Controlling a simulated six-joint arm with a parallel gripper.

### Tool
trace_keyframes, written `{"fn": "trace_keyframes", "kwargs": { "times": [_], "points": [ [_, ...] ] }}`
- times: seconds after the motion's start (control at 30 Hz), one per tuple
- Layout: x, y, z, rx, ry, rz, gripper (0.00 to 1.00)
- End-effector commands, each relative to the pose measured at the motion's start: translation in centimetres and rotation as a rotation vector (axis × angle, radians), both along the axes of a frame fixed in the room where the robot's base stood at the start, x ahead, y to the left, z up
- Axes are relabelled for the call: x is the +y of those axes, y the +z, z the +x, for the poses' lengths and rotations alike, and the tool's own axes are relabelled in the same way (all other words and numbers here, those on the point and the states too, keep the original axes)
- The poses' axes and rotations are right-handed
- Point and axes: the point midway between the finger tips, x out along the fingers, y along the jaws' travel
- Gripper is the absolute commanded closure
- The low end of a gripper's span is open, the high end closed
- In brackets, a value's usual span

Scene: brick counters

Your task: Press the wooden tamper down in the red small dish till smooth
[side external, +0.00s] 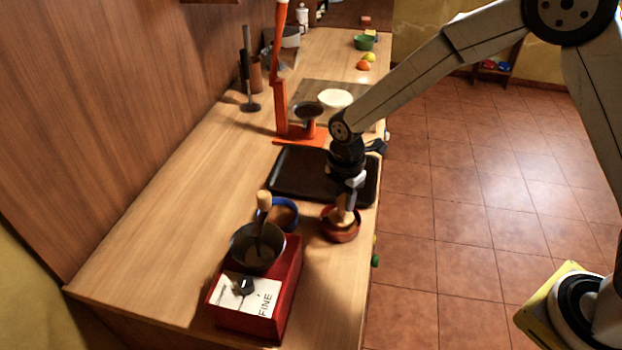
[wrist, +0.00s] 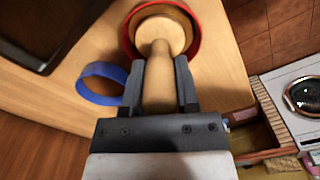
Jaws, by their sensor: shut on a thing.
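The red small dish (side external: 341,232) stands on the counter near its right edge, in front of the black tray. It also shows at the top of the wrist view (wrist: 196,45). The wooden tamper (wrist: 158,80) has its round base inside the dish, with the red rim around it. My gripper (side external: 346,201) is shut on the tamper's handle, which shows between the two dark fingers in the wrist view (wrist: 160,92). Whether the base touches the dish's contents is hidden.
A red grinder (side external: 290,282) with a metal bowl and a "FINE" label stands in front. The black tray (side external: 290,178) lies behind. An orange stand (side external: 281,110) rises farther back. The counter's left side is clear.

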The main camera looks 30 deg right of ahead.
Motion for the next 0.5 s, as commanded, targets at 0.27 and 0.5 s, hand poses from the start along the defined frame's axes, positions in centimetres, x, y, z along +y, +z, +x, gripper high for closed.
{"fn": "trace_keyframes", "kwargs": {
  "times": [0.27,0.5],
  "points": [
    [0.0,-0.2,0.0,0.000,0.000,0.000,1.00],
    [0.0,-1.0,0.0,0.001,0.000,0.000,1.00]
  ]
}}
